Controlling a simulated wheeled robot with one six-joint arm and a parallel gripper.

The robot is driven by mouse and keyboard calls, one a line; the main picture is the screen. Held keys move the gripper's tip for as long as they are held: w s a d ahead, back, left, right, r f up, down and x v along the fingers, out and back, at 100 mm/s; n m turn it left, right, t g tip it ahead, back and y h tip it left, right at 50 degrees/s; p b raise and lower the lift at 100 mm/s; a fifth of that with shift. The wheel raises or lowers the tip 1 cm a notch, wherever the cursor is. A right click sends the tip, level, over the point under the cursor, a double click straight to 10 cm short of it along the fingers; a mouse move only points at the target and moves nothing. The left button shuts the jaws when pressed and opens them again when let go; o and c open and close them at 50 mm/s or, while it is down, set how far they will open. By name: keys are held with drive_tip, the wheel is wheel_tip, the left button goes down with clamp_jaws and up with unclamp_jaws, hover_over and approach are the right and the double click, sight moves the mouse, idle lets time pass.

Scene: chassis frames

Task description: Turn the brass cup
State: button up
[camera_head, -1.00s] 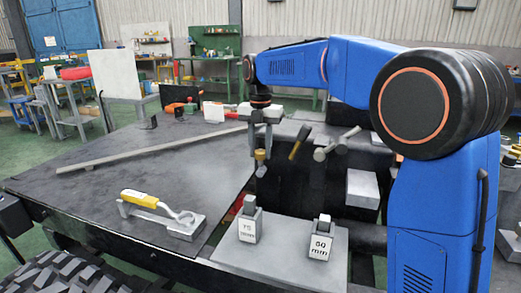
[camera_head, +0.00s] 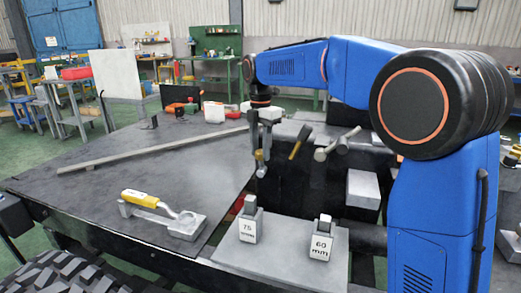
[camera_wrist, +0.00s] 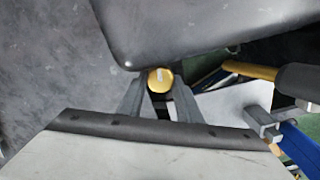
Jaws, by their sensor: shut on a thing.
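The brass cup (camera_head: 259,155) is a small gold-coloured piece below my gripper (camera_head: 263,146) in the head view, near the right edge of the dark table. In the wrist view the brass cup (camera_wrist: 160,80) is a round gold top with a pale mark on it. My gripper (camera_wrist: 160,88) has one finger on each side of it and is shut on it. The lower part of the cup and what it sits on are hidden or too small to tell.
A bar with a brass-coloured end (camera_wrist: 250,71) lies right of my gripper in the wrist view. Blocks marked 75 mm (camera_head: 248,230) and 60 mm (camera_head: 321,244) stand in front.

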sight(260, 151)
drive_tip(key=o, duration=1)
drive_tip(key=shift+o, duration=0.2)
drive_tip(key=shift+r, duration=0.1)
wheel_tip(260, 151, up, 17)
drive_tip(key=shift+r, duration=0.1)
